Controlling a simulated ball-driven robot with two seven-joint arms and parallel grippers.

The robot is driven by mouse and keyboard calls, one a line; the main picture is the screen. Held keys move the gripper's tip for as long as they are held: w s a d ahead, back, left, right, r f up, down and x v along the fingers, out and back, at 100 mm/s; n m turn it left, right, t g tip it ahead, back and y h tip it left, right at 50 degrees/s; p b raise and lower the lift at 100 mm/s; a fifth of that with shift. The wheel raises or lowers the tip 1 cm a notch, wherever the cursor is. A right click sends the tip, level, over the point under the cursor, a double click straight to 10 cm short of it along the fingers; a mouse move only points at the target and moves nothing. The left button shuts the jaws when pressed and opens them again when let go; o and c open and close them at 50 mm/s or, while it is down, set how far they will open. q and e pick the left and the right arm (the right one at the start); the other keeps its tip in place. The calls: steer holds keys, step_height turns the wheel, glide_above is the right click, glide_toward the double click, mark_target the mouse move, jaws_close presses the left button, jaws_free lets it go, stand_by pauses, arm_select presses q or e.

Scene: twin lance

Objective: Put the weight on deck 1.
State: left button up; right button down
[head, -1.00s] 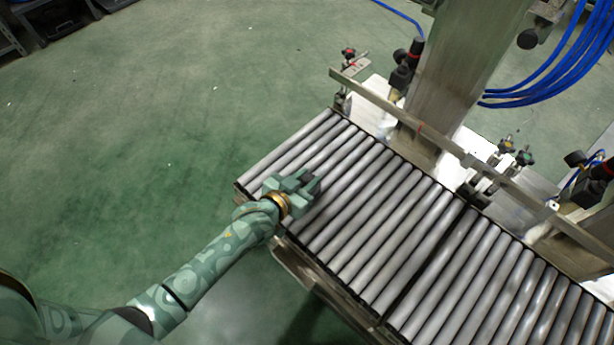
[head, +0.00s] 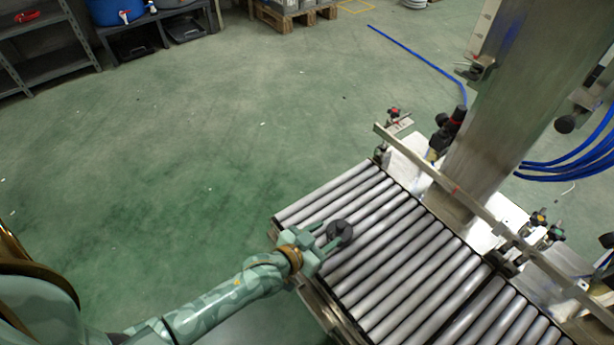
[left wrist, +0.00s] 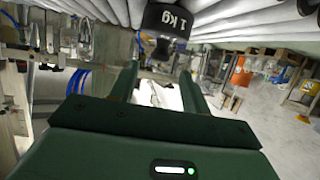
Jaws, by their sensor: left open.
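The weight (head: 340,231) is a small dark round piece on the rollers near the conveyor's left end. In the left wrist view the weight (left wrist: 167,20) reads "1 kg" and has a dark knob pointing toward the gripper. My left gripper (head: 322,240) is open at the conveyor's near edge, its fingertips close to the weight. In the left wrist view the open fingers (left wrist: 158,78) stand apart with nothing held between them. Whether they touch the knob I cannot tell. My right gripper is out of view. No surface marked as deck 1 can be made out.
The roller conveyor (head: 400,265) runs from the middle to the lower right. A metal guide rail (head: 455,190) and a steel column (head: 520,100) stand along its far side. Blue hoses (head: 575,160) hang at the right. Green floor (head: 170,170) at the left is clear.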

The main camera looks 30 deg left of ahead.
arm_select(q)
steer(key=s+a+f+m+g+y, duration=0.1)
steer(key=s+a+f+g, duration=0.2)
steer(key=s, duration=1.3)
steer(key=s+a+f+m+g+y+p, duration=0.1)
steer(key=s+f+g, duration=0.5)
steer(key=s, duration=1)
steer(key=s+a+f+m+g+y+p, duration=0.1)
steer(key=s+a+f+m+g+y, duration=0.1)
steer(key=s, duration=1.5)
step_height(320, 180, down, 4)
steer(key=a+g+y, duration=0.1)
steer(key=a+g, duration=0.1)
steer(key=g, duration=0.1)
steer(key=shift+a+g, duration=0.3)
steer(key=shift+a, duration=0.1)
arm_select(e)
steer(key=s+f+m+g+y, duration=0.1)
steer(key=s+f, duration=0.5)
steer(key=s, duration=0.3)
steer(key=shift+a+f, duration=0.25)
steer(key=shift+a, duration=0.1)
arm_select(q)
steer(key=shift+f, duration=0.1)
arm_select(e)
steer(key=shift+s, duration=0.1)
